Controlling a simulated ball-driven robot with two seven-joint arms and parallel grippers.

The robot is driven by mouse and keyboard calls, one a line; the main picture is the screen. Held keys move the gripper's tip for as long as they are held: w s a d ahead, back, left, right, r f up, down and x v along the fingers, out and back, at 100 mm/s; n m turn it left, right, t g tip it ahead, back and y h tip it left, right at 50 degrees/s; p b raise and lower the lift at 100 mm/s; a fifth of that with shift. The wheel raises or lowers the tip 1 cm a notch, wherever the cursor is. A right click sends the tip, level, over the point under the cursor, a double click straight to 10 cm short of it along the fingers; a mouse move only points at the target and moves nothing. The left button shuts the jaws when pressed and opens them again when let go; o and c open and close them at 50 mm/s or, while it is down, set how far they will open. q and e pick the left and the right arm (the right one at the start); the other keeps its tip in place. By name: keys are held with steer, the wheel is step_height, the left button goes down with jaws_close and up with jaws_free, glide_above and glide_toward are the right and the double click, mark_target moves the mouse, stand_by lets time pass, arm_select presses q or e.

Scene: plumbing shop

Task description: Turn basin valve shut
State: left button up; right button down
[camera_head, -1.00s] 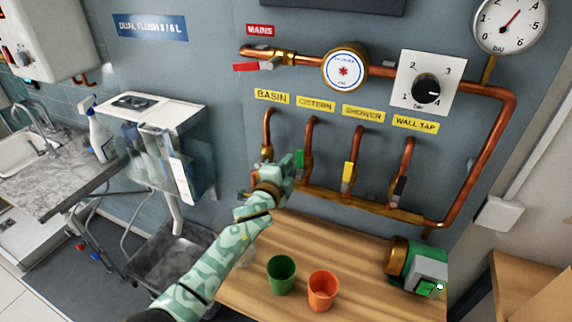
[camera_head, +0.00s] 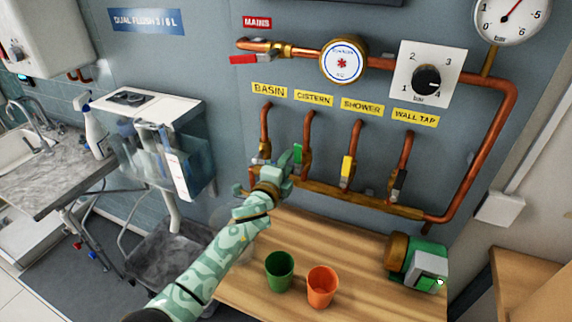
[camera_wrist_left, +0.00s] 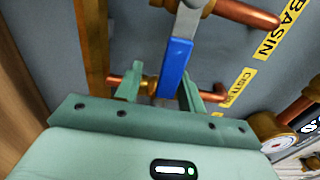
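The basin valve has a blue lever (camera_wrist_left: 177,68), seen in the left wrist view on its brass and copper fitting. In the head view the basin valve (camera_head: 262,152) sits under the yellow BASIN label (camera_head: 269,90), and its lever is hidden by my gripper. My left gripper (camera_head: 277,166) is at this valve. In the wrist view its two green fingers (camera_wrist_left: 161,88) stand apart, with the blue lever between them, nearer the right finger. A gap shows on the left side of the lever. My right gripper is not in view.
The cistern's green lever (camera_head: 299,153) is close to the right of my gripper. The yellow shower lever (camera_head: 347,169) and black wall tap lever (camera_head: 400,180) follow. Below, a wooden bench (camera_head: 250,275) holds a green cup (camera_head: 280,271), an orange cup (camera_head: 322,287) and a green-and-brass device (camera_head: 418,262).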

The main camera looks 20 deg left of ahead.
arm_select(q)
steer(key=shift+r, duration=0.15)
steer(key=s+a+p, duration=0.2)
steer(key=s, duration=1.4)
steer(key=shift+p, duration=0.3)
steer(key=shift+s+a, duration=0.1)
steer(key=shift+a, duration=0.05)
